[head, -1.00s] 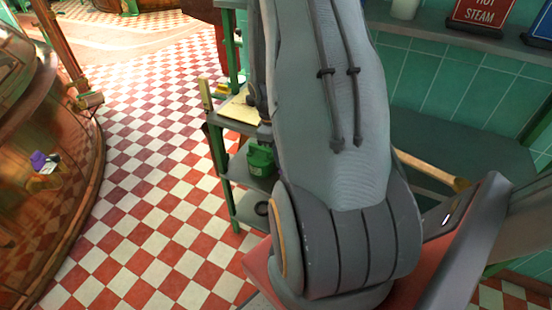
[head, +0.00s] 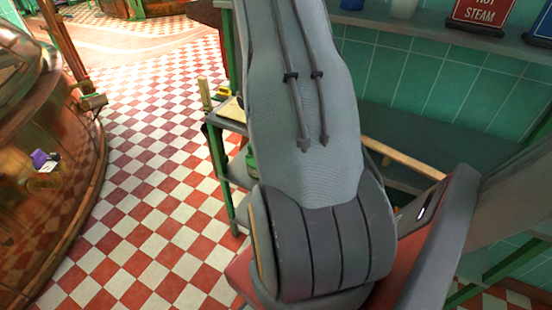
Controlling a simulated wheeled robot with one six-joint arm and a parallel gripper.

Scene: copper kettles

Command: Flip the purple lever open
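A small purple lever (head: 39,158) sits on the side of the large copper kettle (head: 40,200) at the left of the head view. A pale fitting shows just under the lever. It is too small to tell how far the lever is turned. My arm fills the middle of the view and rises out of the top edge. My gripper is not in view, and no part of it shows near the lever.
A green shelf unit (head: 215,150) stands behind my arm, partly hidden. A red and white checkered floor (head: 140,200) lies open between kettle and shelf. A tiled wall (head: 440,100) with a ledge and a "HOT STEAM" sign (head: 478,14) is at right.

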